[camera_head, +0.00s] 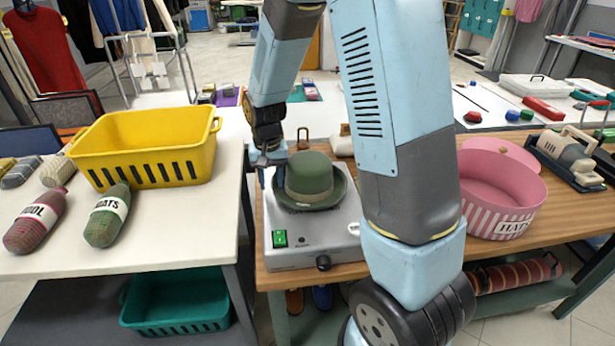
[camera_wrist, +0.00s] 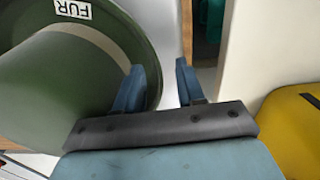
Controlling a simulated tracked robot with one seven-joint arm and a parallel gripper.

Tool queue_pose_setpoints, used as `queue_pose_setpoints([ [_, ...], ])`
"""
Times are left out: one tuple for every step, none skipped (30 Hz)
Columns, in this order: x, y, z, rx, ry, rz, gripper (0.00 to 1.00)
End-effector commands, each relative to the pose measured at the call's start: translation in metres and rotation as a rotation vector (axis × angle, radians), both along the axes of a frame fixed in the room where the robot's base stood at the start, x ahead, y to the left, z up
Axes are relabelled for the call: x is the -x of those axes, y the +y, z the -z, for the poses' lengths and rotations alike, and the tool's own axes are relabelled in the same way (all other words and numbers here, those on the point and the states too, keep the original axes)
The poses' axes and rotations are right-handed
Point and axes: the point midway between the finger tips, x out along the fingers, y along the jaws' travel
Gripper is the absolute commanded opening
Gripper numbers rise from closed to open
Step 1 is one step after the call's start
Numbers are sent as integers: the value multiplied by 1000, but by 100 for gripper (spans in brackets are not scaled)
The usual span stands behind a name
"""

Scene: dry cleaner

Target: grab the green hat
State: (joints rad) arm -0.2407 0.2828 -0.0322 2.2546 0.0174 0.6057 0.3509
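The green hat (camera_head: 312,175), with a paler band and a wide brim, sits brim-down on a grey machine (camera_head: 330,228). My gripper (camera_head: 270,180) points down at the hat's left side. In the wrist view my gripper (camera_wrist: 160,66) is open, with its two blue fingers apart. There the hat (camera_wrist: 50,88) fills the left side and bears a FUR label (camera_wrist: 73,9). The brim's edge appears between the two fingers. I cannot tell whether either finger touches it. My arm covers the area to the right of the hat.
A yellow basket (camera_head: 143,148) and two labelled rolls, a red one (camera_head: 36,220) and a green one (camera_head: 107,216), occupy the left table. A pink round box (camera_head: 500,190) and an iron-like device (camera_head: 566,155) stand right. A gap separates the two tables.

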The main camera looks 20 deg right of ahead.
Motion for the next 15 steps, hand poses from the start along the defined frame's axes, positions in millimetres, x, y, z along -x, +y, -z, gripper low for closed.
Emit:
queue_pose_setpoints([
  [0,0,4,0,1,0,38],
  [0,0,5,0,0,0,38],
  [0,0,6,0,-1,0,38],
  [0,0,7,-1,-1,0,38],
  [0,0,7,-1,-2,0,38],
  [0,0,7,-1,-2,0,38],
  [0,0,7,-1,-2,0,38],
  [0,0,7,-1,-2,0,38],
  [0,0,7,-1,-2,0,38],
  [0,0,7,-1,-2,-1,38],
  [0,0,7,-1,-2,-1,36],
  [0,0,7,-1,-2,-1,32],
  [0,0,7,-1,-2,-1,29],
  [0,0,7,-1,-2,-1,26],
  [0,0,7,-1,-2,-1,22],
])
